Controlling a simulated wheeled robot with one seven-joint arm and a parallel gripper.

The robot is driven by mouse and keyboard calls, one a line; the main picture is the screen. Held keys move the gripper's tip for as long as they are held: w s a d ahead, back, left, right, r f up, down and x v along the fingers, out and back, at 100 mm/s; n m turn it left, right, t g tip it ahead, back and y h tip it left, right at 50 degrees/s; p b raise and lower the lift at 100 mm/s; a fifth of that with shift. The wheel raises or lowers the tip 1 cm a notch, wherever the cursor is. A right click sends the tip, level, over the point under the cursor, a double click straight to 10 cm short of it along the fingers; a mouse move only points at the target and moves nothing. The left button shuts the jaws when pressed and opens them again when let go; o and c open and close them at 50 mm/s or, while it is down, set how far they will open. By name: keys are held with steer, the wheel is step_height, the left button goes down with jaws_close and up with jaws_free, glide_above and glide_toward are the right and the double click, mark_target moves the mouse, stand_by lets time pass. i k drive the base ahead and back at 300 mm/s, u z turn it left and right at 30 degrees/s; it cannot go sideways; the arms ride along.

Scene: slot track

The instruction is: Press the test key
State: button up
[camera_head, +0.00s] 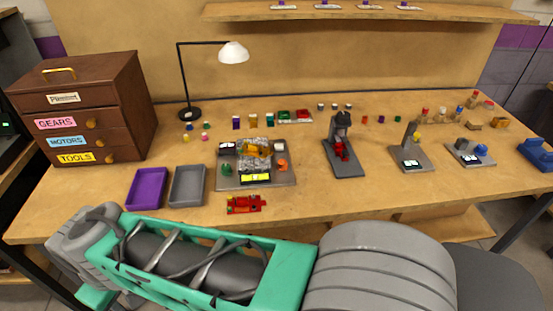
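I cannot make out a marked test key at this size. Three devices with small lit displays stand on the workbench. A grey device with an upright post (411,140) has a display at its front. Left of the middle, a wide grey base (228,181) carries several small parts and a yellow-green display (256,178). My teal and grey arm lies across the bottom of the view, in front of the bench. My gripper's fingers do not show.
A brown drawer cabinet (118,90) and black lamp (190,113) stand at the left. Purple (147,188) and grey (188,186) trays, a red car-like piece (246,204) and a dark press-like stand (341,145) also stand here. The bench's right front is clear.

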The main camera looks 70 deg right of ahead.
mark_target(278, 147)
steer(key=z, duration=2.05)
